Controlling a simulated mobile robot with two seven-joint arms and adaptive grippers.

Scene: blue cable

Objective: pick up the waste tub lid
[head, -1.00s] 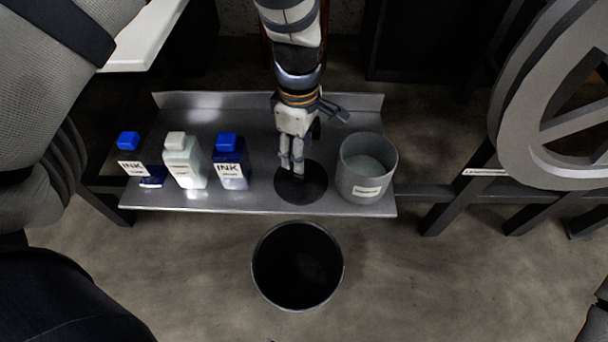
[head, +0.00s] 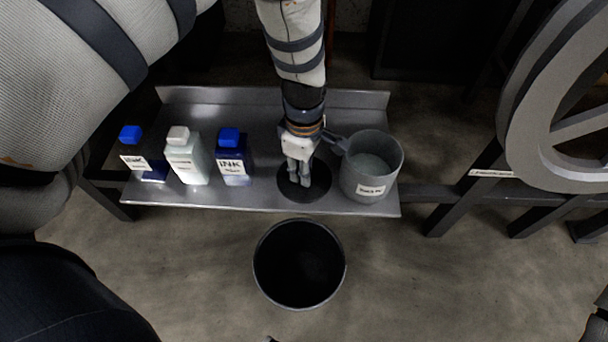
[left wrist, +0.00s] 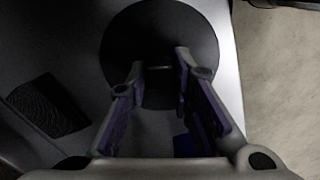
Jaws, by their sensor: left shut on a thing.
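The waste tub lid (head: 321,182) is a flat, round black disc lying on the metal shelf, between the ink bottle and the grey pot. In the left wrist view the lid (left wrist: 160,28) lies just beyond the fingertips, with a small handle between them. My left gripper (head: 299,183) points down over the lid and is shut on its handle; its fingers also show in the left wrist view (left wrist: 158,72). The fingers hide part of the lid. The open black waste tub (head: 299,265) stands on the floor in front of the shelf. My right gripper is not in view.
A blue-capped ink bottle (head: 233,160), a white bottle (head: 187,158) and another blue-capped bottle (head: 143,163) stand left on the shelf (head: 240,195). A grey labelled pot (head: 367,180) stands close right of the lid. A large grey wheel (head: 530,120) is at the far right.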

